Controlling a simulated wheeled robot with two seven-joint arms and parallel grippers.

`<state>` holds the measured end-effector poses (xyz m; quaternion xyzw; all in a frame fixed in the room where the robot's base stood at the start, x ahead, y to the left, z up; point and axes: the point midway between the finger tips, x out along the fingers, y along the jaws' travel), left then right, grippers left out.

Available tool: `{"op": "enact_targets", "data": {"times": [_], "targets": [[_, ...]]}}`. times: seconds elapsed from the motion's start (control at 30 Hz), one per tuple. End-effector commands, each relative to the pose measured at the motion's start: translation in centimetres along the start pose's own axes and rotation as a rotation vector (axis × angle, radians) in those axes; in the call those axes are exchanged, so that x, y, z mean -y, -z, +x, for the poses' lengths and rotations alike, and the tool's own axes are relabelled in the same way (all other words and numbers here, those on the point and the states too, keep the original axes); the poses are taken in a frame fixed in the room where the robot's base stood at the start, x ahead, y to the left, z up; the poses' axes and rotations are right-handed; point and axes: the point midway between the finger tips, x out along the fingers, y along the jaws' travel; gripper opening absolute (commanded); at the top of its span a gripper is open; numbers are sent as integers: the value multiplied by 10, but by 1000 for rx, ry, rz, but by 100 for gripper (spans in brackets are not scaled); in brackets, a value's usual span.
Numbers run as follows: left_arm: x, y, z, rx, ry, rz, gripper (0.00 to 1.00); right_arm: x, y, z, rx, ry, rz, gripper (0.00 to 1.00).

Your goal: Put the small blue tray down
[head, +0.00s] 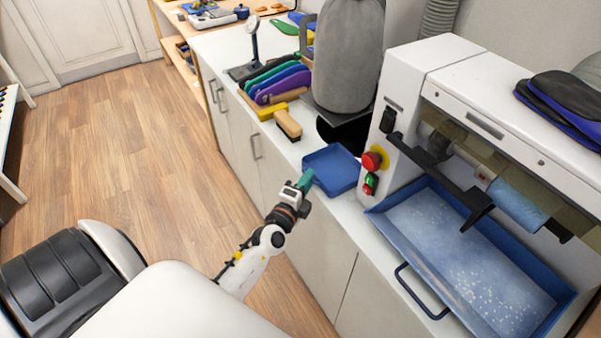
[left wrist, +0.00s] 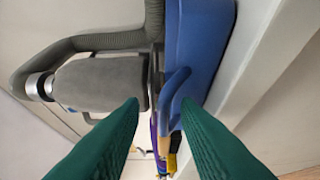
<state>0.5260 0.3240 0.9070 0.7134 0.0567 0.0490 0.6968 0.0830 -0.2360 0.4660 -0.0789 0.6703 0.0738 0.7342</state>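The small blue tray (head: 334,170) appears to rest flat on the white counter, between the grey covered cylinder and the white machine. My left gripper (head: 306,180) is at the tray's near left side, with green fingers. In the left wrist view the tray (left wrist: 203,50) fills the upper middle, and its blue handle (left wrist: 174,88) points towards my fingers. The two green fingertips (left wrist: 160,103) stand apart. The handle's end is close to the right-hand finger, with a gap to the other; I cannot tell whether it touches. My right gripper is not in view.
A white machine (head: 460,75) with red and green buttons stands right of the tray, with a large blue tray (head: 400,225) in it. The grey cylinder (head: 347,60) stands behind. The counter edge is close to my arm.

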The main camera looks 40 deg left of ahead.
Motion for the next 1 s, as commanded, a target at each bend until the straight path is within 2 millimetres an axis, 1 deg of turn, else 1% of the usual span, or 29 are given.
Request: {"op": "enact_targets", "data": {"times": [0.17, 0.4, 0.53, 0.7, 0.93, 1.0], "targets": [[4, 0, -27, 1, 3, -2, 29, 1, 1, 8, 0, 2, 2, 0], [5, 0, -79, 1, 4, -1, 29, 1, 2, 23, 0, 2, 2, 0], [4, 0, -100, 1, 3, 1, 29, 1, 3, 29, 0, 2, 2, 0], [2, 0, -115, 0, 2, 1, 29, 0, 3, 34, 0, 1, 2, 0], [0, 0, -117, 0, 1, -1, 29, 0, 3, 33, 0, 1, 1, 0], [6, 0, -117, -1, 13, -12, 29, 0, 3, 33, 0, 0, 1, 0]]}}
